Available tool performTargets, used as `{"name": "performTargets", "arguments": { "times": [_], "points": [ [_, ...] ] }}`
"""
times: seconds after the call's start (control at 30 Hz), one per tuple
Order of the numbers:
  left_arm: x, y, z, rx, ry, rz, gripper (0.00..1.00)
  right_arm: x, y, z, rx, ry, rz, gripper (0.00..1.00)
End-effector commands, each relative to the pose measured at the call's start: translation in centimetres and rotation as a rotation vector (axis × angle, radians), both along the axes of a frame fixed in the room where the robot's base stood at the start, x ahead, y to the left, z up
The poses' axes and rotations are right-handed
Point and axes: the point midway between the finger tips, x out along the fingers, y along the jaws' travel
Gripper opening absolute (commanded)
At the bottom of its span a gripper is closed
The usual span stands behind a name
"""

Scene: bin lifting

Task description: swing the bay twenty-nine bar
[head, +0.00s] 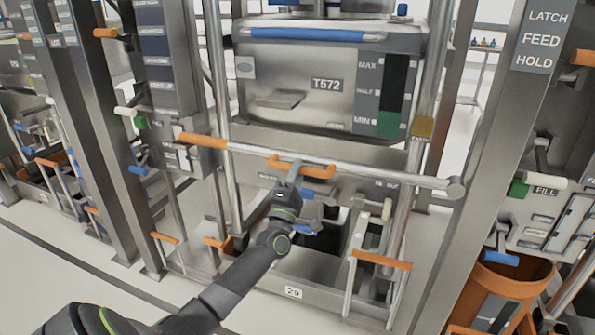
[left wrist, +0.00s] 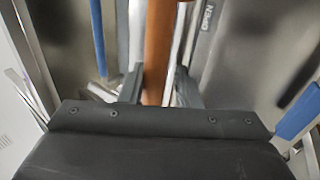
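A steel cross bar (head: 345,171) runs in front of the middle bay, below the steel bin (head: 290,75) marked T572. A small plate (head: 293,292) on the bay's base seems to read 29. My left gripper (head: 291,170) is at the left part of the orange handle. In the left wrist view the orange handle (left wrist: 158,50) runs between the two fingers (left wrist: 160,88), with a thin light gap beside the right finger. My right gripper is out of view.
Steel posts (head: 432,90) flank the bay. A FILL panel (head: 545,215) and an orange bucket (head: 507,290) are at the right. Open floor (head: 60,280) lies at the lower left.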

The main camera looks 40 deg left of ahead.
Motion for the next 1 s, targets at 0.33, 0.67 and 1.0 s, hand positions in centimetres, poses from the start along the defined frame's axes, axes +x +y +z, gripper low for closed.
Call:
{"name": "performTargets", "arguments": {
  "times": [0.33, 0.67, 1.0],
  "points": [
    [-1.4, -0.3, -1.1, -0.001, 0.005, 0.000, 0.26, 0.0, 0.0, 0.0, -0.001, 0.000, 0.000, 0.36],
    [-7.6, -2.2, -5.4, -0.001, 0.005, 0.001, 0.26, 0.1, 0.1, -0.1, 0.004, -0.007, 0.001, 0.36],
    [-12.9, -3.9, -8.9, -0.001, 0.001, 0.001, 0.26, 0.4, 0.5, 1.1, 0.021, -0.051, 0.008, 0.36]
  ]
}}
